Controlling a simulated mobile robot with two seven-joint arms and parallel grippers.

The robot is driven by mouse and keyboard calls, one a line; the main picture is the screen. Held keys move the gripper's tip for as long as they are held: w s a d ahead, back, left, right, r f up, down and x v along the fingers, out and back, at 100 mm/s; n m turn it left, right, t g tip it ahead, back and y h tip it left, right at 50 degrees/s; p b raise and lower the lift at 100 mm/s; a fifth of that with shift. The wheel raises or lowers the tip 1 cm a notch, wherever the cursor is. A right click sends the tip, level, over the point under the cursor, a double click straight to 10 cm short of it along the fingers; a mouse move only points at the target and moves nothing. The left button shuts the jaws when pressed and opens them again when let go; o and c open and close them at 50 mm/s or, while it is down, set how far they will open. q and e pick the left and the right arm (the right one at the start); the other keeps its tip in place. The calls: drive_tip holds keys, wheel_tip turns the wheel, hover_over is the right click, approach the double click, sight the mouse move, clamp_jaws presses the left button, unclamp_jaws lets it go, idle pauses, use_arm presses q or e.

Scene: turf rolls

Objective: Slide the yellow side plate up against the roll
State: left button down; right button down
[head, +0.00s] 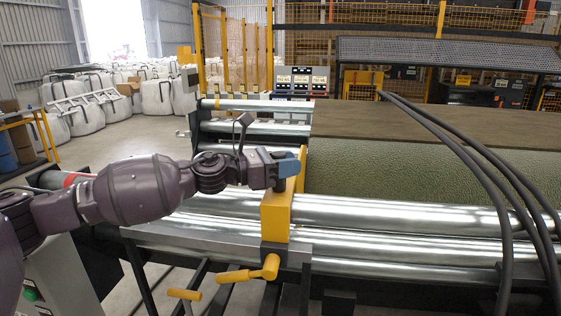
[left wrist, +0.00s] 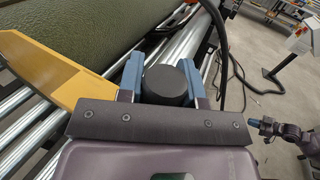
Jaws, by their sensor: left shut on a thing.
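The yellow side plate (head: 277,216) stands on the steel rollers at the left end of the green turf roll (head: 400,168). It also shows in the left wrist view (left wrist: 48,75), with the turf (left wrist: 60,35) just beyond its edge. I cannot tell whether plate and roll touch. My left gripper (head: 288,168) is at the top of the plate. In the left wrist view its blue fingers are shut on a dark round knob (left wrist: 167,86), on either side of it. My right gripper (left wrist: 263,126) shows small at the right of that view; its jaws are too small to read.
Yellow lever handles (head: 250,272) hang below the plate at the front rail. Black hoses (head: 480,165) arch over the right of the roll. Bare steel rollers (head: 215,205) lie left of the plate. White bulk bags (head: 85,110) stand far back left.

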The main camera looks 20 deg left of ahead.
use_arm(q)
drive_tip(key=shift+d, duration=0.1)
drive_tip(key=c, duration=0.8)
unclamp_jaws()
drive_tip(key=shift+b+v, duration=0.4)
drive_tip(key=shift+v, duration=5.05)
drive_tip(key=shift+f, duration=0.1)
